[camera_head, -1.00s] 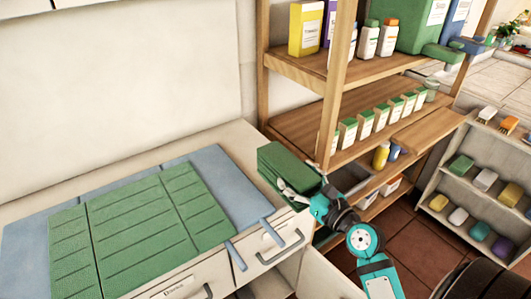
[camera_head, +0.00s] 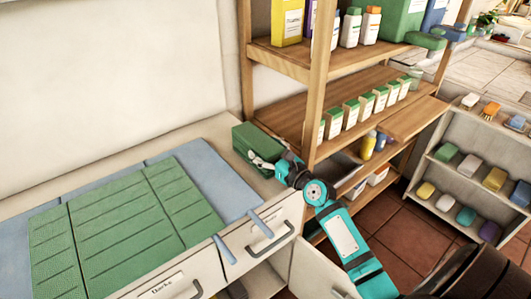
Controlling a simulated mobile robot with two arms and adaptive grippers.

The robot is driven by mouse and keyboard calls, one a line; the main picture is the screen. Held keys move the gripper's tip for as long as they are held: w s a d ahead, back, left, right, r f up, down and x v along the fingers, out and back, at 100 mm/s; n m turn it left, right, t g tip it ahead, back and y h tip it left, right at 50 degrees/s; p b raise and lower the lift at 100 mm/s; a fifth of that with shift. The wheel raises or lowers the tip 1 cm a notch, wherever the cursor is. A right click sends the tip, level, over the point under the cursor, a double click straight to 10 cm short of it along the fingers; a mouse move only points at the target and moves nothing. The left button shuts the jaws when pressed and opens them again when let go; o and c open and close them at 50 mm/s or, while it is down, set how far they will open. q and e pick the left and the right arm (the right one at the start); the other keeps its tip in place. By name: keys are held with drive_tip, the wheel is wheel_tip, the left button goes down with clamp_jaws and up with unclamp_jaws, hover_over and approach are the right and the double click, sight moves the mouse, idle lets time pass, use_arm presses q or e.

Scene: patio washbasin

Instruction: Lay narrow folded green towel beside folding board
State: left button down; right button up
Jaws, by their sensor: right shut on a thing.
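The narrow folded green towel (camera_head: 252,139) is a thick dark green bundle at the right end of the pale counter, to the right of the folding board. My right gripper (camera_head: 262,163) is shut on its near side. I cannot tell whether the towel touches the counter or hangs just above it. The blue folding board (camera_head: 213,178) lies flat on the counter, with a gap between it and the towel. A wide green creased cloth or panel (camera_head: 125,225) covers much of the board. My left gripper is not in view.
A wooden shelf (camera_head: 328,103) with bottles and small boxes stands close to the right of the towel. Drawers (camera_head: 262,238) are under the counter's front edge. A low pale rack (camera_head: 462,160) with coloured blocks is at the far right.

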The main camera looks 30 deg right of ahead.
drive_tip(key=shift+f, duration=0.15)
drive_tip(key=o, duration=1.4)
drive_tip(key=shift+s+r, duration=0.15)
drive_tip(key=shift+r, duration=0.05)
drive_tip(key=s, duration=0.7)
drive_tip(key=s+b, duration=0.1)
drive_tip(key=s, duration=0.2)
drive_tip(key=shift+s+d+f, duration=0.1)
drive_tip(key=shift+s+d, duration=0.25)
drive_tip(key=shift+d, duration=0.05)
drive_tip(key=shift+s, duration=0.5)
